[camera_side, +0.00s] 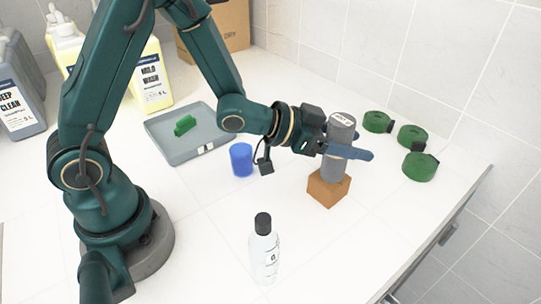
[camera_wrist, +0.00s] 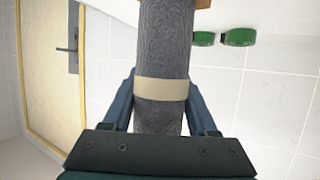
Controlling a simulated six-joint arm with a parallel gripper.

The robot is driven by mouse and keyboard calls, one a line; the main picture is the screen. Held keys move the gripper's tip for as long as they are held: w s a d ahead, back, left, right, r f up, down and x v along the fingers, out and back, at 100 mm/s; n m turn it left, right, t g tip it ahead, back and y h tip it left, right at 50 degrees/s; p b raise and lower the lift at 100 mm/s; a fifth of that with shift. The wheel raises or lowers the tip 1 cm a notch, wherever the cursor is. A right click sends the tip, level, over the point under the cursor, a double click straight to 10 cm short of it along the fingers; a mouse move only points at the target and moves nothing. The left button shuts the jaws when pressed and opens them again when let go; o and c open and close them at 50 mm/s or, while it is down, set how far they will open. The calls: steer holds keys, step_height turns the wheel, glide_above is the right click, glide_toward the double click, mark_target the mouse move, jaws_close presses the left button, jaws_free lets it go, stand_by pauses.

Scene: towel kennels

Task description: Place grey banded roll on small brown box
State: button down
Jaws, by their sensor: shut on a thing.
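The grey banded roll (camera_side: 338,164) is upright in my gripper (camera_side: 347,153), directly over the small brown box (camera_side: 327,190) in the side view. The roll's lower end is at the box's top; I cannot tell whether they touch. In the wrist view, the grey roll (camera_wrist: 163,50) with its pale band (camera_wrist: 161,90) stands between the blue fingers of my gripper (camera_wrist: 160,105). The gripper is shut on the roll. A sliver of the brown box (camera_wrist: 203,4) shows past the roll's far end.
Several green rolls (camera_side: 419,166) lie to the right of the box. A blue cup (camera_side: 241,160) and a grey tray (camera_side: 190,150) with a green brush (camera_side: 185,125) are to the left. The counter's right edge is clear.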

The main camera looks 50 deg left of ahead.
steer(key=shift+f, duration=0.1)
steer(key=shift+c, duration=0.9)
jaws_free()
steer(key=shift+s+a+r, duration=0.1)
steer(key=shift+r, duration=0.15)
steer(key=v, duration=0.7)
steer(key=shift+s, duration=0.1)
